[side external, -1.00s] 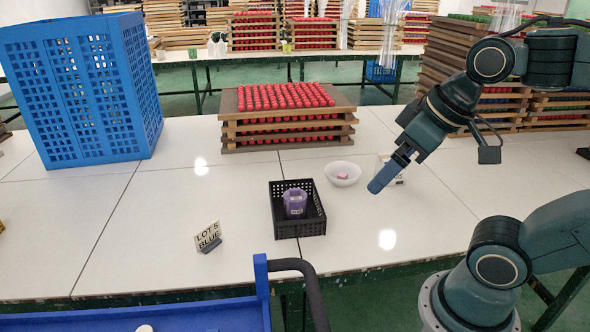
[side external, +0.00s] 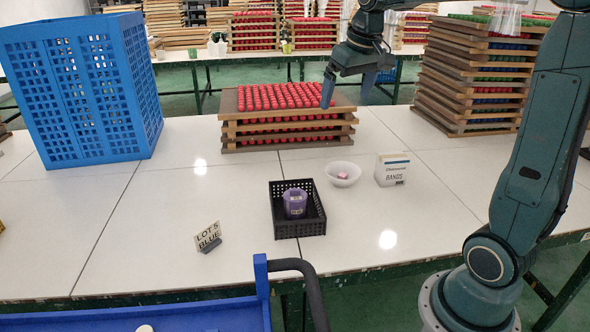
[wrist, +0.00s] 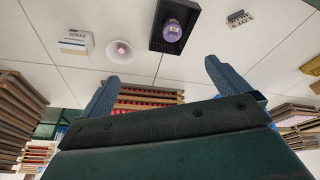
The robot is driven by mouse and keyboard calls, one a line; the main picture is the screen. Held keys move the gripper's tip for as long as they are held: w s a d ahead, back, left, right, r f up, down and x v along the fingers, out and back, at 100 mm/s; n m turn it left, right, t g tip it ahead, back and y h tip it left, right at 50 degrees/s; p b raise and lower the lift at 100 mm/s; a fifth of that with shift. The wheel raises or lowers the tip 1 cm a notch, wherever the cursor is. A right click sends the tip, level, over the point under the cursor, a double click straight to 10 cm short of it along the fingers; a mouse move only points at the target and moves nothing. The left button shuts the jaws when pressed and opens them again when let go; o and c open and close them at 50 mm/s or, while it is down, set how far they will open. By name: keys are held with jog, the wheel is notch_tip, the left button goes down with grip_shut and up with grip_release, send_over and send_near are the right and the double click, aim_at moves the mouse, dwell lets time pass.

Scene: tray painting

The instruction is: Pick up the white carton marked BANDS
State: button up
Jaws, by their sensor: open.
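The white carton marked BANDS (side external: 393,170) stands upright on the white table, right of a white bowl (side external: 343,173). In the wrist view the carton (wrist: 76,42) is at the upper left, beyond the left finger. My gripper (side external: 348,90) is open and empty. It is raised over the right part of the stack of trays with red pieces, behind and to the left of the carton, and well apart from it. Both blue fingers of my gripper (wrist: 160,86) are spread wide in the wrist view.
The bowl holds a small pink piece. A black crate (side external: 285,229) with a purple container (side external: 295,203) stands left of the bowl. Red-piece trays (side external: 288,148) are stacked behind, and more trays (side external: 455,100) stand back right. A LOT 5 BLUE sign (side external: 208,236) is front left.

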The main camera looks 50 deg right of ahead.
jog(key=w+d+f+m+g, duration=0.1)
jog(key=w+d+f, duration=0.25)
jog(key=d, duration=0.65)
jog(key=m+g+y, duration=0.1)
jog(key=m+g, duration=0.1)
jog(key=m, duration=0.2)
send_near(393, 156)
jog(key=shift+f, duration=0.15)
jog(key=shift+f, duration=0.1)
notch_tip(393, 156, down, 8)
jog(key=shift+f, duration=0.1)
